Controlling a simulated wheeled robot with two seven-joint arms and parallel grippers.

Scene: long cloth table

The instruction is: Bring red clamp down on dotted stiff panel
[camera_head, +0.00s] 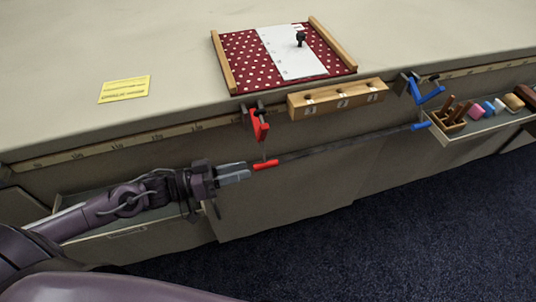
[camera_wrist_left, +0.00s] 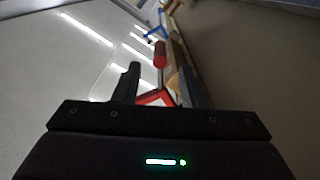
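The red clamp (camera_head: 257,124) sits at the table's front edge, just below the dotted panel (camera_head: 240,52), which is dark red with white dots and lies flat. A red grip (camera_head: 265,165) shows below the clamp, at the near end of a long dark bar. My left gripper (camera_head: 249,172) is beside this grip, just to its left, below the table edge. In the left wrist view its fingers (camera_wrist_left: 160,84) are spread apart, with the red grip (camera_wrist_left: 160,55) ahead, between their lines. I see no contact. My right gripper is out of view.
A white sheet (camera_head: 290,52) with a black knob (camera_head: 300,38) lies on the panel between wooden strips. A numbered wooden block (camera_head: 338,99) and a blue clamp (camera_head: 425,92) are along the edge. A tray (camera_head: 470,128) holds several items. A yellow note (camera_head: 124,89) lies left; the table's left is clear.

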